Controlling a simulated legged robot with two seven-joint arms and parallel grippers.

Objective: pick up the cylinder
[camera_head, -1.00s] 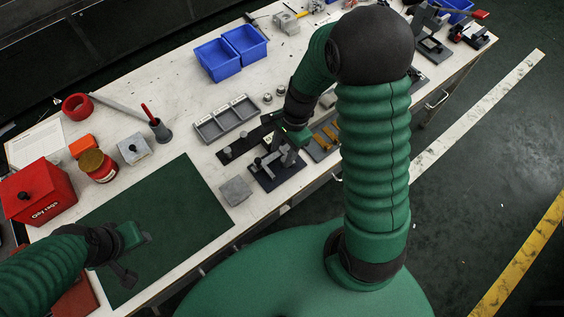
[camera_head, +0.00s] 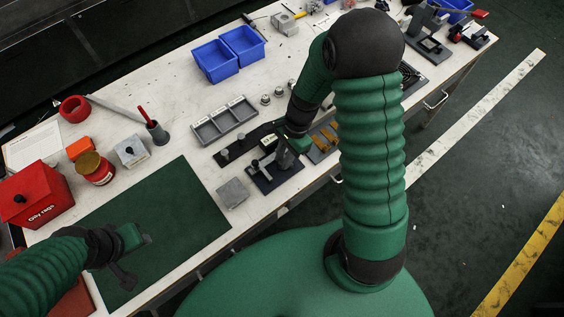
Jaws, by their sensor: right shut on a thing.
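My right gripper (camera_head: 283,158) points down over a dark plate with a grey fixture (camera_head: 276,179), near the table's front edge. It is shut on a small grey thing that seems to be the cylinder; my fingers and wrist hide most of it, and I cannot tell whether it is clear of the plate. Several small metal cylinders (camera_head: 265,100) stand behind the gripper, beside the grey divided tray. My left gripper (camera_head: 136,259) is open and empty above the green mat.
The green mat (camera_head: 185,205) lies at the front left. A grey block (camera_head: 233,193) sits left of the dark plate. The grey divided tray (camera_head: 224,121), blue bins (camera_head: 216,60), a red can (camera_head: 97,169) and a red box (camera_head: 35,196) stand around. Bare table lies behind the tray.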

